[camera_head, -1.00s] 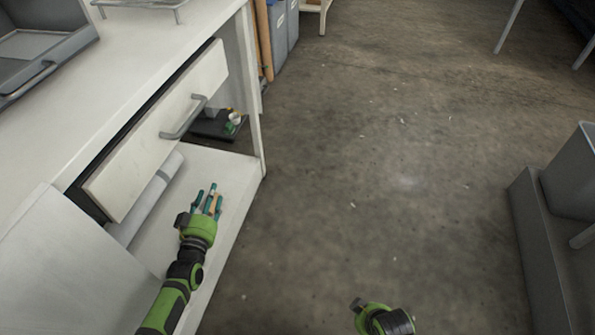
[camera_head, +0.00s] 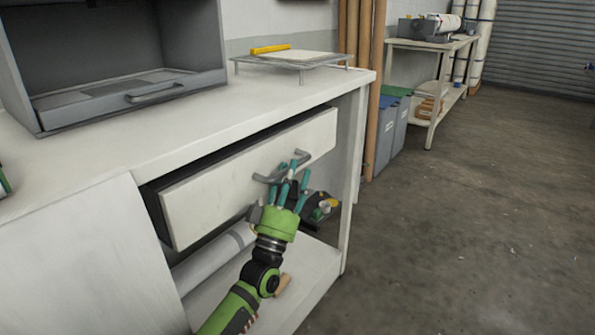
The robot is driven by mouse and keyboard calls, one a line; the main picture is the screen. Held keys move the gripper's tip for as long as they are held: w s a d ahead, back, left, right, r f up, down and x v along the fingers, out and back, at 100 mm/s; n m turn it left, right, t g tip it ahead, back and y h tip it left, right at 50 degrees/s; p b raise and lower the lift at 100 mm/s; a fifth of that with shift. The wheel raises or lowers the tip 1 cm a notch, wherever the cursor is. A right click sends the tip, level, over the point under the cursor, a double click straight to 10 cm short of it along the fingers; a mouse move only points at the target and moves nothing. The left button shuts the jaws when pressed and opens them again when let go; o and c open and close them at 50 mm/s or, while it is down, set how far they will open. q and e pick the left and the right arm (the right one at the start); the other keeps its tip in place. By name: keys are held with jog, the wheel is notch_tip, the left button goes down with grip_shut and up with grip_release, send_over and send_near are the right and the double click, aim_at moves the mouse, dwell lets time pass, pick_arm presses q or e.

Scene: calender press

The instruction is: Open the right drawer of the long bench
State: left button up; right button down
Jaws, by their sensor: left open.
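The long bench (camera_head: 110,165) runs from the left to the middle in the head view. Its right drawer (camera_head: 235,190) has a white front and stands a little way out, with a dark gap along its top edge. The grey bar handle (camera_head: 266,179) is on the drawer front, partly hidden by my fingers. My left gripper (camera_head: 287,185) is open, its teal fingers at or just in front of the handle; I cannot tell whether they touch it. My right gripper is not in view.
A lower shelf (camera_head: 300,285) holds a white roll (camera_head: 215,257) and dark items under the drawer. A grey open-fronted box (camera_head: 135,95) and a wire rack (camera_head: 300,62) stand on the bench top. Bins (camera_head: 385,130) stand beyond; the floor at right is clear.

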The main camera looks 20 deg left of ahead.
pick_arm(q)
jog(key=shift+x, duration=1.05)
grip_shut()
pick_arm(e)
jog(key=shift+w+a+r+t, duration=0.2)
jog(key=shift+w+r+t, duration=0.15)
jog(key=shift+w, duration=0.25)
